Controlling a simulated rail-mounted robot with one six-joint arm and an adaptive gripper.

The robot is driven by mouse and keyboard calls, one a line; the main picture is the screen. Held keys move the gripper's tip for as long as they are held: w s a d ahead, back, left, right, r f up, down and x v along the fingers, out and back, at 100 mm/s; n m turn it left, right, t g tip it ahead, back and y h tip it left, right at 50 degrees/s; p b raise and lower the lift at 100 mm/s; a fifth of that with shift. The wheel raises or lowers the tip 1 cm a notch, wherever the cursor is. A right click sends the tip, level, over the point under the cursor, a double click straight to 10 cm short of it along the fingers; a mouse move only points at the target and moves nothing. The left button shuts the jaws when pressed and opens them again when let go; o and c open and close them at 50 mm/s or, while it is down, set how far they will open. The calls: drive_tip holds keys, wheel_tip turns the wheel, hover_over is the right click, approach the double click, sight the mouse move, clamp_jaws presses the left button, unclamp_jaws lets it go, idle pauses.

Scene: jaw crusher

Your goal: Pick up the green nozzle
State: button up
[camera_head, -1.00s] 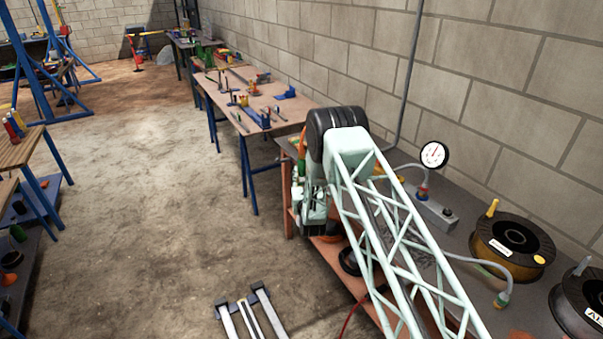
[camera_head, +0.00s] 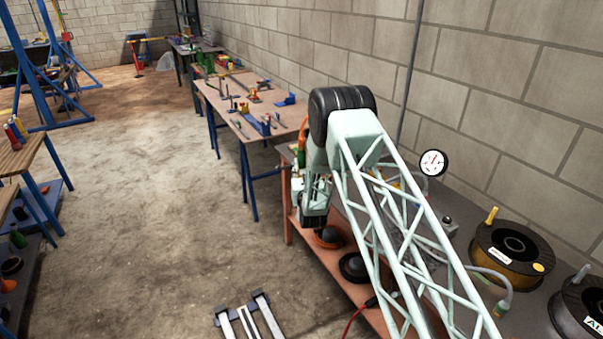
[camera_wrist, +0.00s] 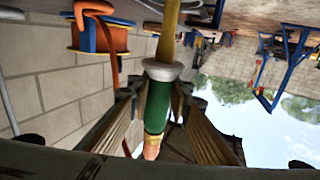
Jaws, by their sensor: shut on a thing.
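The green nozzle (camera_wrist: 157,106) is upright in the middle of the wrist view, with a pale collar at one end and an orange-brown end at the other. My gripper (camera_wrist: 160,112) is shut on it, one ribbed finger on each side. A yellow-brown rod-like part extends from the collar to the picture's top edge.
A grey-topped bench (camera_head: 470,235) carries a gauge (camera_head: 433,162) and cable spools (camera_head: 512,247). A block wall (camera_head: 480,80) rises close behind. A tool table (camera_head: 250,105) stands further back. Open floor (camera_head: 150,220) lies left. An orange-and-blue fixture (camera_wrist: 100,36) is in the wrist view.

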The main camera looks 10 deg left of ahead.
sight(302, 145)
wheel_tip(302, 145, up, 10)
drive_tip(key=shift+p, duration=0.5)
drive_tip(key=shift+r, duration=0.1)
idle(0.6)
drive_tip(key=shift+r, duration=6.8)
